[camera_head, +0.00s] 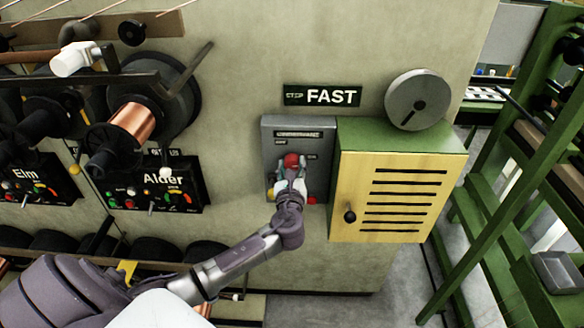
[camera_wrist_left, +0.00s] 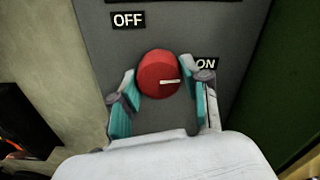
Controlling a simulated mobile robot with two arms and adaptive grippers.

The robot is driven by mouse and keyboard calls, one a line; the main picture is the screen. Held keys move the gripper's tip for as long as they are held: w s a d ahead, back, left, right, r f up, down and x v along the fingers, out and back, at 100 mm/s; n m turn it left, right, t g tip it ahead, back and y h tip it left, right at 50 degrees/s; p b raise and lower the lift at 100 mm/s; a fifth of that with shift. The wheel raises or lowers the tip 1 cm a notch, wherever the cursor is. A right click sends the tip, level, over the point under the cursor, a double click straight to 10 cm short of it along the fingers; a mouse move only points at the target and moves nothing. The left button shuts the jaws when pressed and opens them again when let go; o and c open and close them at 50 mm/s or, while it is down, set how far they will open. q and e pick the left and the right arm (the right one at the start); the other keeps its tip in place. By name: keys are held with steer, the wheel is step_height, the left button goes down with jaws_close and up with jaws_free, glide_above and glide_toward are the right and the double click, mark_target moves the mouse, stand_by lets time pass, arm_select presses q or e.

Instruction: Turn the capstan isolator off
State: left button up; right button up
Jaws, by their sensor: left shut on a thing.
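The capstan isolator is a grey box (camera_head: 268,150) on the wall, with a red round knob (camera_head: 291,160). In the left wrist view the red knob (camera_wrist_left: 158,74) has a white line on its face pointing right, towards the ON label (camera_wrist_left: 206,64). The OFF label (camera_wrist_left: 128,20) is at the upper left. My left gripper (camera_wrist_left: 160,90) has a finger on each side of the knob and is shut on it. In the head view the gripper (camera_head: 290,178) hides the lower part of the box. My right gripper is not in view.
A yellow slatted cabinet (camera_head: 395,195) with a green top stands directly right of the box. A grey disc (camera_head: 417,99) is above it. Spools and the Alder panel (camera_head: 158,184) are at the left. A green rack (camera_head: 500,200) stands at the far right.

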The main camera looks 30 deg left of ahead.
arm_select(q)
steer(key=n+b, duration=0.2)
steer(key=n, duration=0.2)
steer(key=shift+f, duration=0.15)
steer(key=n+b, duration=0.3)
steer(key=n, duration=0.1)
steer(key=shift+n, duration=0.4)
steer(key=n+b, duration=0.2)
steer(key=n, duration=0.2)
steer(key=shift+d, duration=0.1)
steer(key=shift+r+n+b, duration=0.15)
steer(key=shift+n+b, duration=0.3)
steer(key=shift+n, duration=0.6)
steer(key=shift+r+n+b, duration=0.1)
steer(key=shift+n+b, duration=0.35)
steer(key=shift+n, duration=0.6)
steer(key=o, duration=1.1)
steer(key=shift+o, duration=0.2)
